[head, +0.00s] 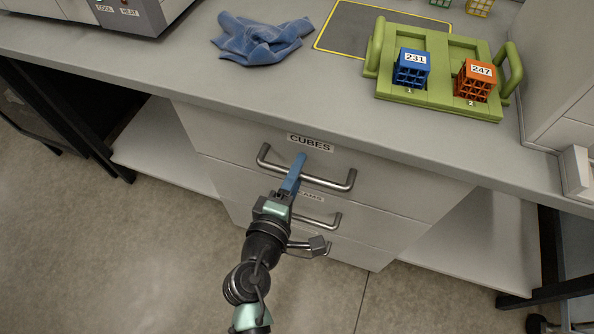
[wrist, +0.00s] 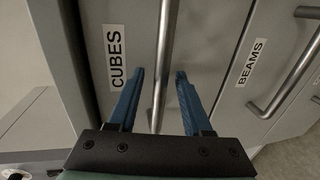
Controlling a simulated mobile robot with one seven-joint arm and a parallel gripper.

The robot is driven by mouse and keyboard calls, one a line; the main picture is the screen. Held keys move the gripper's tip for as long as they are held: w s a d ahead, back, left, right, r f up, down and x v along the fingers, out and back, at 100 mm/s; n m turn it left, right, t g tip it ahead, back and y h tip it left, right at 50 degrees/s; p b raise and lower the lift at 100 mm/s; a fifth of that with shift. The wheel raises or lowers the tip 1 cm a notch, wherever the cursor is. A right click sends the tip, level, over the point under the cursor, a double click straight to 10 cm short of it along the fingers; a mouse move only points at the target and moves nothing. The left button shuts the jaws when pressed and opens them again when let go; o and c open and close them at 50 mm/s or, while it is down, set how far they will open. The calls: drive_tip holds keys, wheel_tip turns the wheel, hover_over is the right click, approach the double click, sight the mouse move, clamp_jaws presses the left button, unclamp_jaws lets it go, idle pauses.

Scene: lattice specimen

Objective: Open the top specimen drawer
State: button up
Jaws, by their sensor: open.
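The top drawer (head: 235,133) carries a CUBES label and looks closed under the bench top. Its metal bar handle (head: 335,185) runs across the front. My gripper (head: 299,160) reaches the middle of this handle in the head view. In the wrist view, the blue fingers of my gripper (wrist: 160,75) are open, one on each side of the handle bar (wrist: 163,60). Gaps show between the bar and both fingers. The CUBES label (wrist: 116,57) is left of the fingers. Whether the fingertips touch the drawer front cannot be told.
A lower drawer with a BEAMS label (wrist: 251,62) and its own handle (head: 325,222) is below. On the bench are a blue cloth (head: 258,40) and a green tray (head: 436,98) with a blue cube (head: 411,70) and an orange cube (head: 475,82). Open floor lies before the drawers.

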clamp_jaws()
idle(1.4)
